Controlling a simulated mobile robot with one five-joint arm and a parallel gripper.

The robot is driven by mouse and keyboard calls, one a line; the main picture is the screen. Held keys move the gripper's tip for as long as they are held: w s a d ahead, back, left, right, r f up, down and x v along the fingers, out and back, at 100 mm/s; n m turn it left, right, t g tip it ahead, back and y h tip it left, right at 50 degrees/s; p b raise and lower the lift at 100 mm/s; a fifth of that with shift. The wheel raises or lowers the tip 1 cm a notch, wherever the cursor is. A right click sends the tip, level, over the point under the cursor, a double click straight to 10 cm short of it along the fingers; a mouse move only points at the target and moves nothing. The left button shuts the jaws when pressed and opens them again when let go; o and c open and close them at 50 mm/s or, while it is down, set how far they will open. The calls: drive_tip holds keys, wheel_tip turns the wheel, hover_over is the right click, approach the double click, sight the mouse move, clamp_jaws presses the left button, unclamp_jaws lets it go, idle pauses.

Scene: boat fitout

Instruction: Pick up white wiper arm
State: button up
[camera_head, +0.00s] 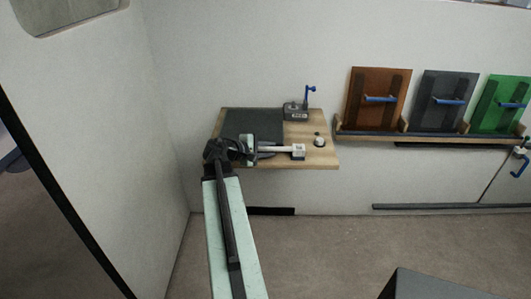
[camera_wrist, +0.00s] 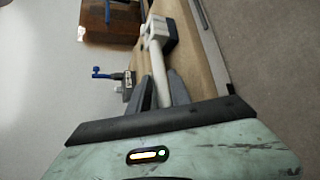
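The white wiper arm (camera_head: 277,149) has a pale rod with a blocky white end (camera_head: 298,151) and lies along the front of the wooden shelf. In the wrist view its rod (camera_wrist: 156,72) runs away from me to the white and dark block (camera_wrist: 160,31). My gripper (camera_head: 251,148) is at the rod's left end. In the wrist view the dark fingers of my gripper (camera_wrist: 160,88) stand on either side of the rod, close to it. I cannot tell whether they press on it or whether the rod is clear of the shelf.
The wooden shelf (camera_head: 325,156) carries a dark mat (camera_head: 252,122), a grey device with a blue lever (camera_head: 295,111) and a small white round knob (camera_head: 319,141). A rack on the right holds brown (camera_head: 378,90), grey (camera_head: 442,92) and green (camera_head: 497,97) panels.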

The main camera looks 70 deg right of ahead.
sight(274, 148)
drive_tip(key=b+x, duration=0.1)
drive_tip(key=x, duration=0.3)
drive_tip(key=shift+f, duration=0.1)
clamp_jaws()
wheel_tip(274, 148, up, 10)
drive_tip(key=p, duration=1)
drive_tip(key=shift+r, duration=0.25)
drive_tip(key=shift+f, duration=0.1)
